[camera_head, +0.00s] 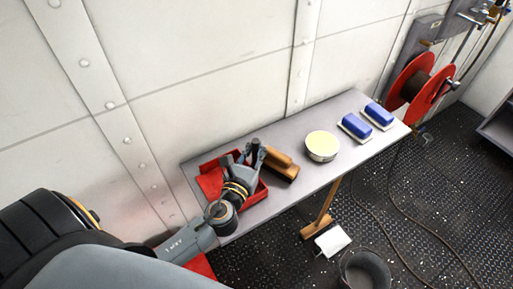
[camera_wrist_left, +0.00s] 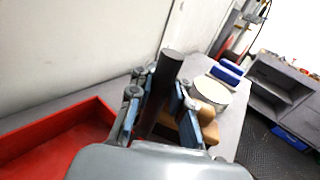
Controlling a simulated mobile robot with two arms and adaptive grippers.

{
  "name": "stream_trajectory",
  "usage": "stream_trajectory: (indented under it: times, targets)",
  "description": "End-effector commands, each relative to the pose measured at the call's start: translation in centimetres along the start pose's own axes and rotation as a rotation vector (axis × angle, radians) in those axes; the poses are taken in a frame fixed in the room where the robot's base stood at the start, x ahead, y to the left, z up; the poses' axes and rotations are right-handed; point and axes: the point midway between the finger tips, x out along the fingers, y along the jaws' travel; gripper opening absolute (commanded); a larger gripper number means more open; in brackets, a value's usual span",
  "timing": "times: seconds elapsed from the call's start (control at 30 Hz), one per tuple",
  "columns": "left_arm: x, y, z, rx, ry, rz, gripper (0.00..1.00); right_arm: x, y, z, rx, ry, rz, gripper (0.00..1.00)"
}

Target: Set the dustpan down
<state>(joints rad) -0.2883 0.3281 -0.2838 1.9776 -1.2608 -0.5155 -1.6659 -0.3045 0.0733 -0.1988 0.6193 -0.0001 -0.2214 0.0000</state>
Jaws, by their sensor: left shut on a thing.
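The red dustpan (camera_head: 209,183) is at the left end of the narrow grey bench, partly hidden behind my left gripper (camera_head: 248,158). In the left wrist view its red pan (camera_wrist_left: 62,138) fills the lower left, low over or on the bench top; I cannot tell if it touches. My left gripper, also in the wrist view (camera_wrist_left: 155,100), is shut on a dark round handle (camera_wrist_left: 170,68) that stands up between its fingers. The join between handle and pan is hidden. My right gripper is not in view.
A wooden brush (camera_head: 281,166) lies just right of the gripper. A round cream-topped tin (camera_head: 322,147) and two blue-topped blocks (camera_head: 355,128) (camera_head: 379,115) stand farther right on the bench (camera_head: 300,192). A bucket (camera_head: 364,271) stands on the floor; a riveted wall runs behind.

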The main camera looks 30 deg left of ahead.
Motion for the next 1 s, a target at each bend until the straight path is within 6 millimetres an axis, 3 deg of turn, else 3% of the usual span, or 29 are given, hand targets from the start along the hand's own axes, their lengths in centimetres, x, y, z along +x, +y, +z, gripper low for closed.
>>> stream_trajectory:
  times: [0.17, 0.2, 0.3, 0.7, 0.87, 1.0]
  targets:
    - [0.0, 0.0, -0.2, 0.000, -0.002, 0.000, 0.00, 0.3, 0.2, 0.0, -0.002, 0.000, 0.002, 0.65]
    - [0.0, 0.0, -0.2, 0.000, 0.000, 0.000, 0.20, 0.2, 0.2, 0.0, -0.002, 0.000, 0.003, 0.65]
    - [0.0, 0.0, -0.2, 0.000, 0.000, 0.000, 0.41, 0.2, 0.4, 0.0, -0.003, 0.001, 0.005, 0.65]
    - [-0.3, 0.0, 0.0, 0.001, 0.001, 0.000, 0.41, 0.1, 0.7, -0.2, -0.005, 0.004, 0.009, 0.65]
    - [-2.7, 0.0, -0.3, 0.000, 0.003, 0.000, 0.41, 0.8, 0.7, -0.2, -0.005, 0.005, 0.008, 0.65]
    - [-5.8, 0.0, -0.4, -0.001, 0.004, -0.001, 0.41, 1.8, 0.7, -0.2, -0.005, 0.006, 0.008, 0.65]
